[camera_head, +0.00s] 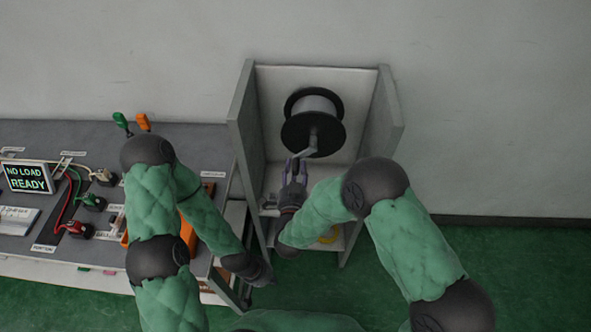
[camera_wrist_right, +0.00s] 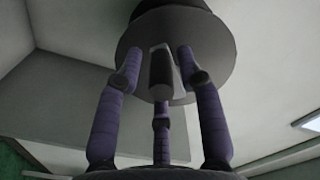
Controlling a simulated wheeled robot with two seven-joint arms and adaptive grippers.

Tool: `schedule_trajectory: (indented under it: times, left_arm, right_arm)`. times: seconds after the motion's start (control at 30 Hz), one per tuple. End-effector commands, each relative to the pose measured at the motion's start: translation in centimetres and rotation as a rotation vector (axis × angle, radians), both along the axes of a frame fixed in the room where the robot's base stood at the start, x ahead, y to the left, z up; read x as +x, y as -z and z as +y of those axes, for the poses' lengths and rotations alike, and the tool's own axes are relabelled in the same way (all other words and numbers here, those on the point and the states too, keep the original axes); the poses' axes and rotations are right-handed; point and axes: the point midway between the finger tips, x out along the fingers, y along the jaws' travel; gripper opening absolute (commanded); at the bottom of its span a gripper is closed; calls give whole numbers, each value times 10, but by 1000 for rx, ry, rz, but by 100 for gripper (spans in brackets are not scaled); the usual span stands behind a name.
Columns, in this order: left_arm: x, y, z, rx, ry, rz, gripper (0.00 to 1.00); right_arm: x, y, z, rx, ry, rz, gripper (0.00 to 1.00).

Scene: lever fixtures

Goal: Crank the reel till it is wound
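The reel (camera_head: 314,117) has black flanges and a pale drum. My right gripper (camera_head: 293,165) is just below and left of the crank end. My left gripper (camera_head: 264,288) is low, in front of the cabinet and away from the reel. Its fingers are not clear.
Grey side panels of the cabinet (camera_head: 386,115) stand left and right of the reel. A bench (camera_head: 60,132) on the left carries a display (camera_head: 28,178) reading "NO LOAD READY", red and green plugs, cables and an orange part. Green floor (camera_head: 520,265) is free at right.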

Motion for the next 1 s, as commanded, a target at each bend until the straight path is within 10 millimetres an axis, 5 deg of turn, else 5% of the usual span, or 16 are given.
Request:
schedule_trajectory:
  times: [0.43, 1.0]
  left_arm:
    - [0, 0, 0, 0, 0, 0, 0]
    - [0, 0, 0, 0, 0, 0, 0]
  right_arm:
    - [-8, -1, 0, 0, 0, -3, 45]
    - [-106, -1, 1, -1, -3, -2, 45]
